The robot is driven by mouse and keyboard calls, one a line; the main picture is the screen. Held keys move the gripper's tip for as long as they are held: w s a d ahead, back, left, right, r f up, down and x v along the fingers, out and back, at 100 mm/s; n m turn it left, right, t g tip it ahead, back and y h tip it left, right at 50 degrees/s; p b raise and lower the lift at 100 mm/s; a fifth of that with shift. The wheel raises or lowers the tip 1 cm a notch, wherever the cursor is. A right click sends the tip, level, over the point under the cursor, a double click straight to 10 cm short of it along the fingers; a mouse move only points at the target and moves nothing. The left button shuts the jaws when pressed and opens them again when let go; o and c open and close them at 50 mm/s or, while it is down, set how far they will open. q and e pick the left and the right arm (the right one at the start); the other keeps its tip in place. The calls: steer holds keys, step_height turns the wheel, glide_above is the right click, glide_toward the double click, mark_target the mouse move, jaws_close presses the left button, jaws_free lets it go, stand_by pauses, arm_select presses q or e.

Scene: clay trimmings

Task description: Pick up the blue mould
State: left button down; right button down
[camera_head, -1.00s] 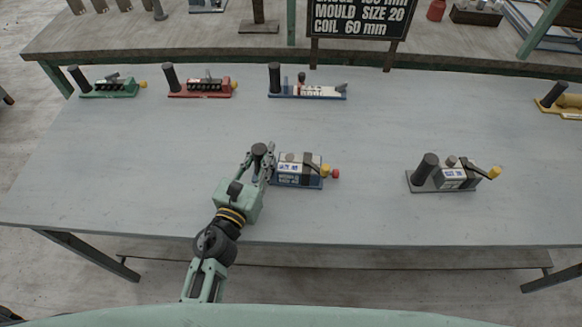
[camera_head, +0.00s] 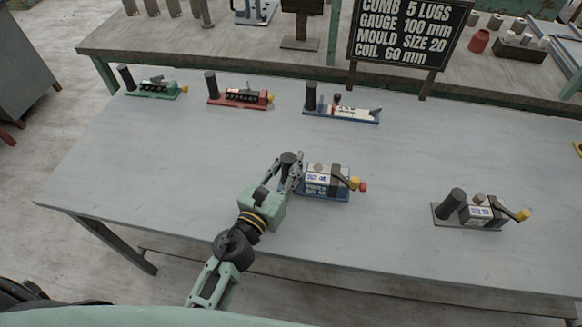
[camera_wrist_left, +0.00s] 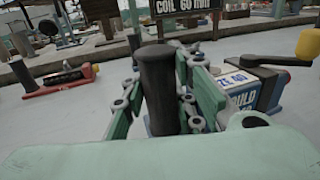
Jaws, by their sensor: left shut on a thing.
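The blue mould (camera_head: 325,183) is on the grey table, with a blue base, a white and blue labelled block, a black upright handle (camera_wrist_left: 158,88) and yellow and red knobs. In the left wrist view its label seems to read size 40 (camera_wrist_left: 238,80). My left gripper (camera_head: 290,164) is shut on the black handle at the mould's left end, with a green finger on each side. The gripper hides the handle's lower part and the left end of the base. I see no clear gap under the mould. My right gripper is not in view.
A grey mould (camera_head: 480,212) stands to the right. Green (camera_head: 152,91), red (camera_head: 240,102) and blue-and-white (camera_head: 345,113) tools line the table's far side. A black sign (camera_head: 408,42) stands behind. The table (camera_head: 180,170) is clear left of the gripper.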

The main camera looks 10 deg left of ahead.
arm_select(q)
steer(key=shift+s+d+r+p, duration=1.8)
steer(key=shift+d+r, duration=1.8)
steer(key=shift+d, duration=1.5)
steer(key=shift+n+y, duration=0.3)
steer(key=shift+y, duration=0.1)
steer(key=shift+w+a+f+b, duration=0.75)
steer(key=shift+a+f+b, duration=0.3)
steer(key=shift+a+f, duration=0.35)
steer(key=shift+w+a+f+b, duration=0.7)
steer(key=shift+a+f+b, duration=0.35)
steer(key=shift+a+f, duration=0.35)
steer(key=shift+w+a+f+b, duration=0.75)
steer(key=shift+a+f+b, duration=0.4)
steer(key=shift+a, duration=0.35)
steer(key=shift+f, duration=0.1)
steer(key=shift+a+f+h+b, duration=0.4)
steer(key=shift+f+b, duration=0.2)
steer(key=shift+f, duration=0.05)
steer(key=shift+a+f+m, duration=0.15)
steer(key=shift+a+m, duration=0.1)
steer(key=shift+m, duration=0.15)
steer(key=shift+w, duration=0.15)
